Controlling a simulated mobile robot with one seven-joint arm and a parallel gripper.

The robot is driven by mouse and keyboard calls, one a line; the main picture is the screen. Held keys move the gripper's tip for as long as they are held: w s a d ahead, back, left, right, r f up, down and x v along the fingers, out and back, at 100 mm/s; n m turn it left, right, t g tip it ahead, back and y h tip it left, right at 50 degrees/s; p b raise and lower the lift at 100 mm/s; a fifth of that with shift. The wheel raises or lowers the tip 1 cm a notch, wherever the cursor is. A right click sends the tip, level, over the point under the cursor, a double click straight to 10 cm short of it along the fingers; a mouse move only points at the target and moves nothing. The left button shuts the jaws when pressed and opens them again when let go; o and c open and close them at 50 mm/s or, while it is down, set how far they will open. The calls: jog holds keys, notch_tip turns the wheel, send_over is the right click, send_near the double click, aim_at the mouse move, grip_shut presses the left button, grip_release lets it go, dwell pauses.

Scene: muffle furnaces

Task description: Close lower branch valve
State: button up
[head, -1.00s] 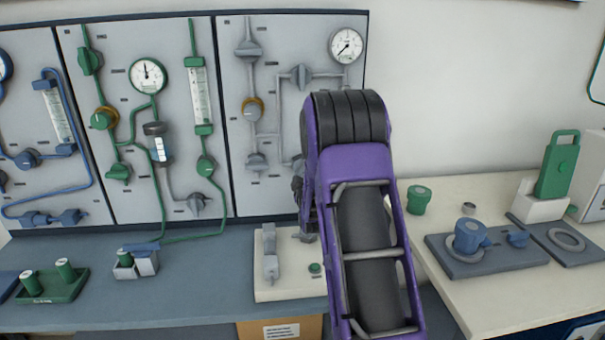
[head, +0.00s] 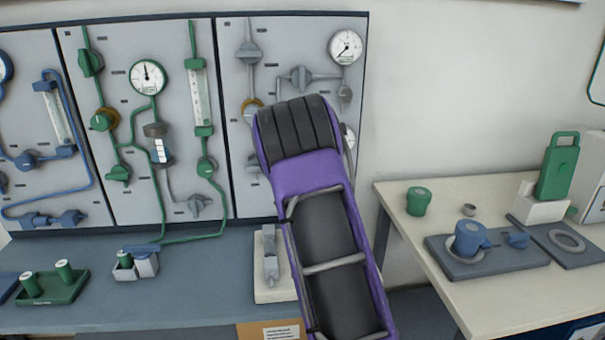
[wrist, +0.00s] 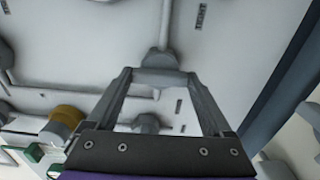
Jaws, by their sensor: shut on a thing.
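In the wrist view my gripper (wrist: 160,84) has its two grey fingers on either side of a grey valve handle (wrist: 160,62) on the pale panel, with their tips touching it. A pipe runs up from this valve. A second grey valve (wrist: 147,123) shows between the fingers, nearer the gripper's base. In the head view my purple and black wrist covers the lower right part of the right panel (head: 225,140), so the gripper and the held valve are hidden there. An upper branch valve (head: 300,76) and a lower left valve (head: 254,160) show beside the wrist.
A brass-collared regulator (head: 252,108) is just left of my wrist, and a pressure gauge (head: 346,47) is above right. Below, a pale base with grey fittings (head: 270,250) stands on the blue-grey bench (head: 195,285). A cream table (head: 400,200) is at right, beyond a gap.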

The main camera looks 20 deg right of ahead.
jog(key=shift+d, duration=0.1)
jog(key=o, duration=1.1)
jog(key=shift+o, duration=0.2)
jog(key=v, duration=1.7)
jog(key=shift+s, duration=0.3)
jog(key=shift+r, duration=0.1)
